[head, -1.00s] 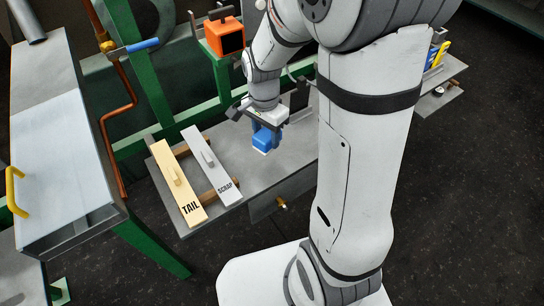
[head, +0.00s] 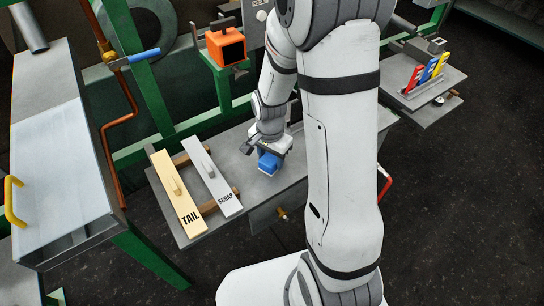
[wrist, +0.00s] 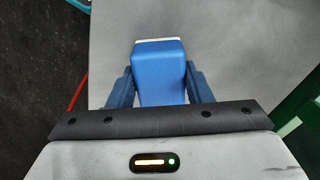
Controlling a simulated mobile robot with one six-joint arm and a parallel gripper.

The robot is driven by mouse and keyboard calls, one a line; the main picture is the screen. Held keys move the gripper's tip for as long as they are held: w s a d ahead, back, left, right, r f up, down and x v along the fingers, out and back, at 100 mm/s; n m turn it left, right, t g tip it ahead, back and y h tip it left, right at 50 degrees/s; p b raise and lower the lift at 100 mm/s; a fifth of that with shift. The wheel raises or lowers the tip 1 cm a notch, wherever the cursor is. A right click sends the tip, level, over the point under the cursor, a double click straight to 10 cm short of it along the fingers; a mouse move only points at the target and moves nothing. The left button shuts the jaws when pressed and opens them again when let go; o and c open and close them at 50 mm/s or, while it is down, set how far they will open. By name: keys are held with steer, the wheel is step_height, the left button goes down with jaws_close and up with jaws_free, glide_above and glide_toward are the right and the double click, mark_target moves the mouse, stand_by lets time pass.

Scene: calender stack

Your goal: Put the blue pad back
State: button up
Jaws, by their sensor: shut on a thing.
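The blue pad (head: 268,164) is a small blue block with a pale layer along its underside edge. It is at or just above the grey bench top (head: 250,189), to the right of the board marked SCRAP; I cannot tell whether it touches the bench. My gripper (head: 264,153) is above it in the head view. In the wrist view the blue pad (wrist: 160,72) sits between the two blue fingers of my gripper (wrist: 160,88), which are shut on its sides. The pad's pale edge shows at its far end.
The cream TAIL board (head: 176,190) and grey SCRAP board (head: 212,179) lie left of the pad. An orange box (head: 226,47) stands behind. Red, blue and yellow upright pieces (head: 428,70) stand on a shelf at the right. Bare bench surrounds the pad.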

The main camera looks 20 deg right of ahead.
mark_target(270, 158)
steer(key=o, duration=0.9)
step_height(270, 158, up, 12)
steer(key=shift+s+d+r+n+t, duration=0.15)
steer(key=shift+s+r+n+t, duration=0.3)
steer(key=shift+s+r+n, duration=1.5)
steer(key=shift+s+d+r+n+t, duration=0.15)
steer(key=shift+s+r+n+t, duration=0.25)
steer(key=shift+s+r+n, duration=1.55)
steer(key=shift+s+d+r+n+t, duration=0.15)
steer(key=shift+s+r+n+t, duration=0.65)
steer(key=shift+s, duration=2.25)
steer(key=shift+f+n+g, duration=0.3)
steer(key=shift+f+g, duration=0.05)
